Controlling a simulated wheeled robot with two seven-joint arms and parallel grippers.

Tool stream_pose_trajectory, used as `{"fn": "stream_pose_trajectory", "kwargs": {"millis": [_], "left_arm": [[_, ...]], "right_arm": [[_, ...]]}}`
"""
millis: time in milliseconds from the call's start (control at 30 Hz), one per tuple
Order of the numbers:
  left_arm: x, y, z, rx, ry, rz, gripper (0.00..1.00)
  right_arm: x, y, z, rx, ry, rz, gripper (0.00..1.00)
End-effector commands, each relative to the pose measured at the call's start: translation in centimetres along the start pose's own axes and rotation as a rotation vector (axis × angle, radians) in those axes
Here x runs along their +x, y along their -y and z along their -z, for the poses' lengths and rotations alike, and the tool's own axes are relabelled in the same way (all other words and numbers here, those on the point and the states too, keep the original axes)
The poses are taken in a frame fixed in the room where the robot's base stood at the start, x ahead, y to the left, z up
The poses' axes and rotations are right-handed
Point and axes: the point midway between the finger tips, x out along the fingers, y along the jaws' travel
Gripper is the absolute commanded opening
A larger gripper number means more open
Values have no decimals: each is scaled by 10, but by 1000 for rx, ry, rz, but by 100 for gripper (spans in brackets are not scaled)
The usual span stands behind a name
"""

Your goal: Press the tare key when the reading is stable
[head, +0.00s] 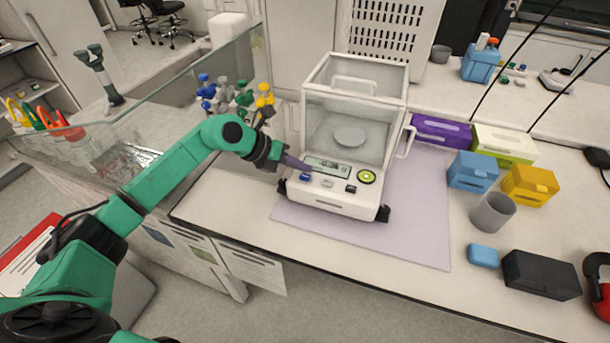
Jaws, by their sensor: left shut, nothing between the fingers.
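A white balance (335,195) with a clear box-like draft shield (352,100) stands on a pale mat (425,215). A round weighing pan (350,135) shows inside the shield, with nothing visible on it. The small display (330,168) is on the sloped front panel; its reading is too small to make out. Below it are a blue key (305,177), a pale key (328,183) and a dark key (350,189). A green-ringed round dial (367,176) is at right. My left gripper (311,167) is shut and empty, its tips over the display's left end; contact cannot be told. My right gripper is out of view.
Glass panels (190,85) and colored clamps (225,95) stand left of the balance. Right of it are a purple box (440,131), blue box (473,171), yellow box (530,185), grey cup (492,211) and black case (540,274). The mat's front right is clear.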

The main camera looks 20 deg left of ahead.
Motion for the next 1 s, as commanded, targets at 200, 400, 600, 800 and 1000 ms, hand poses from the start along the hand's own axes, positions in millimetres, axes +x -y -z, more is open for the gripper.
{"fn": "stream_pose_trajectory", "kwargs": {"millis": [200, 400, 600, 800, 1000], "left_arm": [[0, 0, 0, 0, 0, 0, 0], [0, 0, 0, 0, 0, 0, 0], [0, 0, 0, 0, 0, 0, 0], [0, 0, 0, 0, 0, 0, 0], [5, -3, 4, 0, 0, 0, 0]], "right_arm": [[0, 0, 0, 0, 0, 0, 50], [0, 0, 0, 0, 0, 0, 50], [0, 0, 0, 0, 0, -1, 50], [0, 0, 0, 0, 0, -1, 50], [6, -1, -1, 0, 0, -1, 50]]}}
